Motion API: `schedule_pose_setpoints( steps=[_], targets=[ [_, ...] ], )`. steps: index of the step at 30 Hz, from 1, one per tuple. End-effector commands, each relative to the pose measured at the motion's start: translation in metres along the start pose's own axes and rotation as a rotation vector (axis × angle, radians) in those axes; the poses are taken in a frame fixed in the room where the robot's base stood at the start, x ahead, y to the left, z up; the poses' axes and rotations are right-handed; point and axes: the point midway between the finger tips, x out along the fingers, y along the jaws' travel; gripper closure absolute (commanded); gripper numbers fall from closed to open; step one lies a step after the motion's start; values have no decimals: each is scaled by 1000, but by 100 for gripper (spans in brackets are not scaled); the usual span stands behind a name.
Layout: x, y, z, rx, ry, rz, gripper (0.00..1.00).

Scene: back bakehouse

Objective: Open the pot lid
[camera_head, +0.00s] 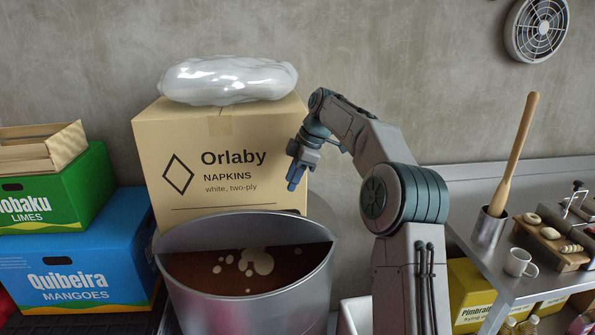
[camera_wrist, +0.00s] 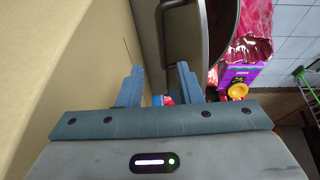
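A large steel pot (camera_head: 247,308) stands in front of the carton. Its front half shows a brown surface with pale patches. A grey half-round panel (camera_head: 235,232), apparently its lid, lies at the back of the mouth; I cannot tell its tilt. In the wrist view a bar handle (camera_wrist: 163,22) sits on a grey metal surface (camera_wrist: 196,45), ahead of my fingers, with a curved edge and brown beyond it. My gripper (camera_head: 293,182) hangs fingers down above the pot's back right, against the carton's front. In the wrist view its fingers (camera_wrist: 158,88) are apart and empty.
The napkin carton (camera_head: 180,150) rises close beside my gripper, with a plastic-wrapped bundle (camera_head: 228,80) on top. Blue (camera_head: 75,270) and green (camera_head: 50,200) crates stand left. At right, a steel counter (camera_head: 475,235) holds a pestle in a cup, a mug and a bread board.

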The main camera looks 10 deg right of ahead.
Motion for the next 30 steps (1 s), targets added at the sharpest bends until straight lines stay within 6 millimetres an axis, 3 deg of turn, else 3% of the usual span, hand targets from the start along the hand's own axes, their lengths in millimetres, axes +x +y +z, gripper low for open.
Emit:
schedule_pose_setpoints(
  steps=[6, 17, 21, 30],
  targets=[
    [-25, 0, 1, 2, -1, -1, 68],
    [-30, 0, 1, 1, -1, -2, 68],
    [-29, 0, 2, 6, -9, 7, 100],
    [-8, 0, 20, 84, -136, 172, 100]
  ],
)
